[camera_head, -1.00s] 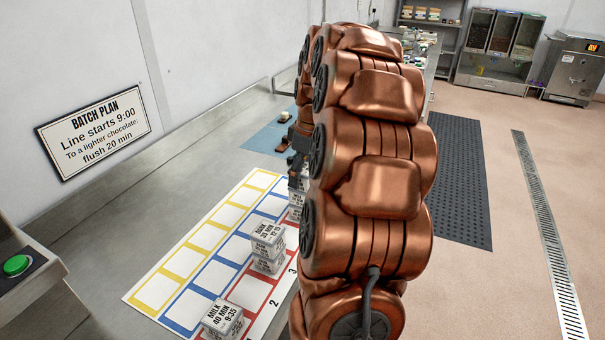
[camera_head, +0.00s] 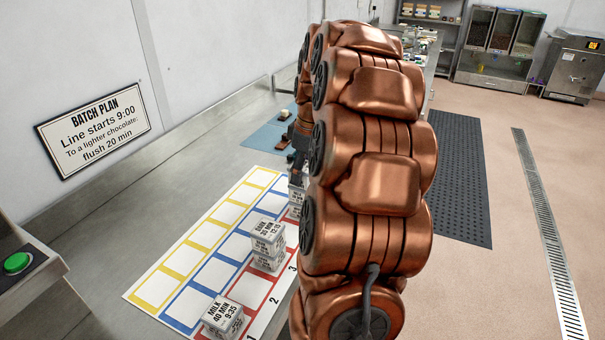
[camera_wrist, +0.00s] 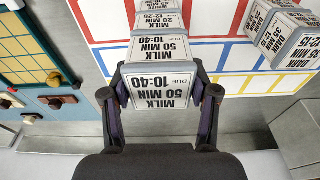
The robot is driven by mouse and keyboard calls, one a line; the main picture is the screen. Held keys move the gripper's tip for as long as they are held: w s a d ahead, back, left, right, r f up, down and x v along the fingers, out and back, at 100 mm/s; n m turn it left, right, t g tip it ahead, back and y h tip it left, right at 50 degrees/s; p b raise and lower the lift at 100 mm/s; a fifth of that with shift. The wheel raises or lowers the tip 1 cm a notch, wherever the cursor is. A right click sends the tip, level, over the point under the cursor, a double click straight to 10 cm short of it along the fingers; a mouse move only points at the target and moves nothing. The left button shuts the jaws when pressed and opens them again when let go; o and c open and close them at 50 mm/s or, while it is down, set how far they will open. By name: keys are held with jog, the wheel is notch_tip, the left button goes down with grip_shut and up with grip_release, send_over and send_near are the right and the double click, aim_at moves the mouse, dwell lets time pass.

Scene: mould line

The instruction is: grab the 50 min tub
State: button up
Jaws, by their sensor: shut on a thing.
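The 50 min tub (camera_wrist: 160,101) is a grey-white box labelled MILK 50 MIN, DUE 10:40, upside down in the wrist view. My gripper (camera_wrist: 160,88) has one dark finger on each side of it and is shut on it. In the head view my gripper (camera_head: 298,160) shows only in part beside my copper arm, low over the far end of the mat. My arm hides most of the held tub there. I cannot tell whether its base touches the mat.
Dark 35 min tubs (camera_head: 268,239) and a milk 40 min tub (camera_head: 222,316) stand on the coloured grid mat (camera_head: 155,290).

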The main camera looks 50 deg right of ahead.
aim_at(307, 171)
jog(key=shift+r+b, duration=0.7)
jog(key=shift+r, duration=1.05)
jog(key=shift+s+a+b, duration=0.2)
jog(key=shift+s+a, duration=0.05)
jog(key=shift+s, duration=0.45)
jog(key=shift+s+a+b, duration=0.15)
jog(key=shift+s+a, duration=0.1)
jog(key=shift+s, duration=0.45)
jog(key=s+a+r+b, duration=0.2)
jog(key=s+a+b, duration=0.15)
jog(key=s, duration=0.85)
notch_tip(307, 171, up, 6)
jog(key=p, duration=0.3)
jog(key=shift+s+a+r, duration=0.15)
jog(key=shift+a+r, duration=0.1)
jog(key=shift+a, duration=0.2)
jog(key=shift+s, duration=0.1)
